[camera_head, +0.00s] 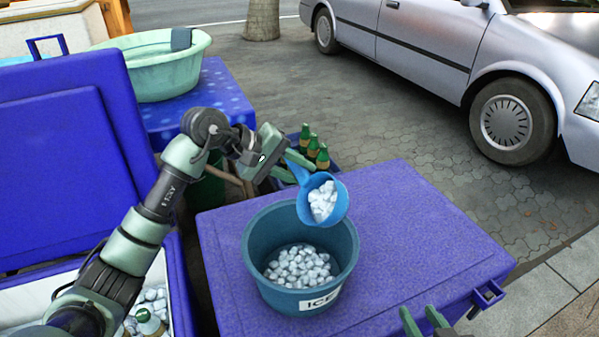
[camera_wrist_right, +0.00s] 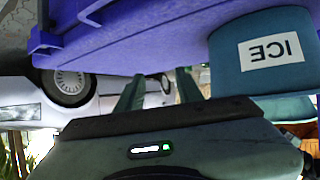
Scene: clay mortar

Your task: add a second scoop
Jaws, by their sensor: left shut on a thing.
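A blue scoop (camera_head: 337,205) full of white ice pieces (camera_head: 322,200) hangs over the back right rim of a teal bucket (camera_head: 258,245) labelled ICE. My left gripper (camera_head: 284,172) is shut on the scoop's handle. The bucket stands on a blue cooler lid and holds a layer of ice (camera_head: 298,266) at its bottom. My right gripper (camera_head: 424,320) is low in the head view, at the front edge of the cooler, with its fingers apart and nothing between them. In the right wrist view the bucket (camera_wrist_right: 262,82) appears upside down, clear of the fingers (camera_wrist_right: 158,92).
An open cooler (camera_head: 178,290) with ice and bottles stands at the lower left, its lid (camera_head: 50,150) raised. The closed cooler lid (camera_head: 420,235) is clear right of the bucket. Green bottles (camera_head: 313,147) stand in a crate behind. A basin (camera_head: 150,72) sits back left; a car (camera_head: 430,50) is parked behind.

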